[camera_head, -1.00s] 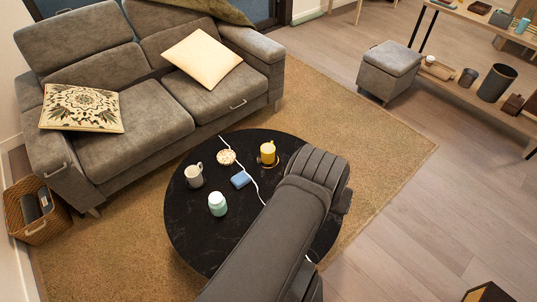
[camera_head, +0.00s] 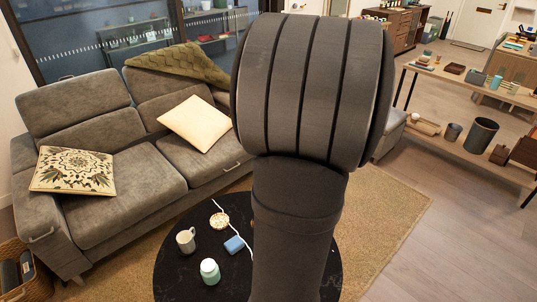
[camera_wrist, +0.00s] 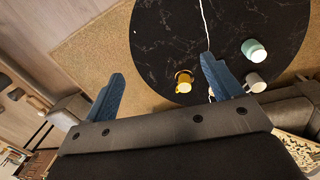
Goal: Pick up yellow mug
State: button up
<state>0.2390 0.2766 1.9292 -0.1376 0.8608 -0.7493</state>
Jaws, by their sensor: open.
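The yellow mug (camera_wrist: 184,82) stands near the edge of the round black table (camera_wrist: 165,45) in the wrist view. In the head view my raised arm hides it. My gripper (camera_wrist: 161,67) shows in the wrist view as two blue fingers spread wide, with nothing held between them. The mug appears between the fingers, nearer the right one, and looks small, well beyond the fingertips.
A grey sofa (camera_head: 130,180) stands behind the table.

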jog(key=w+a+f+n+t+h, duration=0.1)
jog(key=w+a+f+n, duration=0.4)
jog(key=w, duration=0.4)
jog(key=w+a+f+n, duration=0.3)
jog(key=w+f+n, duration=0.35)
jog(key=w, duration=0.25)
jog(key=w+a+f+n+t, duration=0.1)
jog(key=w+a+f+n, duration=0.35)
jog(key=a+f, duration=0.35)
jog(key=w+a+f+n+t, duration=0.1)
jog(key=w+a+f+n, duration=0.4)
jog(key=f, duration=0.5)
jog(key=shift+n, duration=0.3)
jog(key=x, duration=1.1)
jog(key=s+x, duration=0.1)
jog(key=x, duration=0.4)
jog(key=shift+a+f, duration=0.15)
jog(key=shift+f, duration=0.2)
jog(key=c, duration=1.2)
